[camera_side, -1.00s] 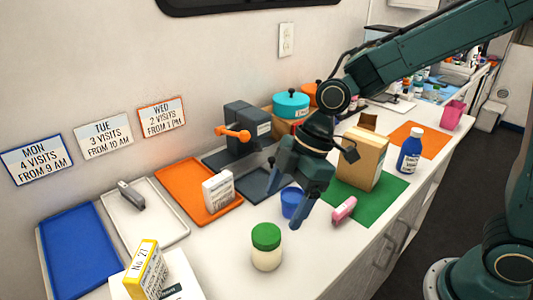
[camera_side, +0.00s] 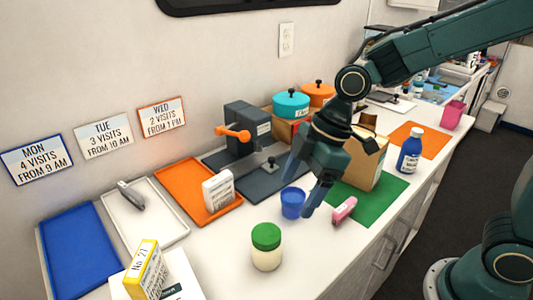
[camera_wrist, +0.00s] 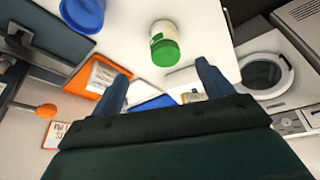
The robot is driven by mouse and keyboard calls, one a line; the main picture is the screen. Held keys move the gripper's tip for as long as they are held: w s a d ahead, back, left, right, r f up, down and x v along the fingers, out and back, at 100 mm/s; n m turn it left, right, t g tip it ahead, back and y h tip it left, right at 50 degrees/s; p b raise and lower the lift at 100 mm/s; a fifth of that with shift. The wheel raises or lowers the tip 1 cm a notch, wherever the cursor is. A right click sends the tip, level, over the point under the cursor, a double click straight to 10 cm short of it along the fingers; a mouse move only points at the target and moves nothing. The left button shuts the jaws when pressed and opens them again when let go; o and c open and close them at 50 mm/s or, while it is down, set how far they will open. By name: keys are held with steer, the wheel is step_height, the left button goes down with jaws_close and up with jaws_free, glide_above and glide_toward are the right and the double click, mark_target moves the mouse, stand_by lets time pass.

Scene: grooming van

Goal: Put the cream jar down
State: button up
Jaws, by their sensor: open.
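The cream jar (camera_side: 266,252), pale with a green lid, stands upright on the white counter near its front edge. It also shows in the wrist view (camera_wrist: 165,45), beyond the fingertips. My gripper (camera_side: 299,193) is open and empty. It is above the counter, to the right of the jar and apart from it. In the wrist view, the two fingers of my gripper (camera_wrist: 162,75) are spread with nothing between them.
A blue cup (camera_side: 293,203) and a pink item (camera_side: 344,209) are close to my gripper. A tan box (camera_side: 365,162) stands on a green mat (camera_side: 391,197). Orange (camera_side: 178,184), white (camera_side: 165,227) and blue (camera_side: 78,250) trays lie at left. Counter around the jar is clear.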

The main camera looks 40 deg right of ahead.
steer(key=s+d+r+m+t+h, duration=0.1)
steer(key=s+d+r+m+h, duration=0.1)
steer(key=s+d+m, duration=0.4)
steer(key=s+d+r+m+t+h, duration=0.1)
steer(key=s+d+r+m+t, duration=0.1)
steer(key=s+d+r+m, duration=0.3)
steer(key=s+d+m, duration=0.2)
steer(key=s+d, duration=0.1)
steer(key=s, duration=0.1)
steer(key=shift+r+t+h, duration=0.3)
steer(key=shift+h, duration=0.1)
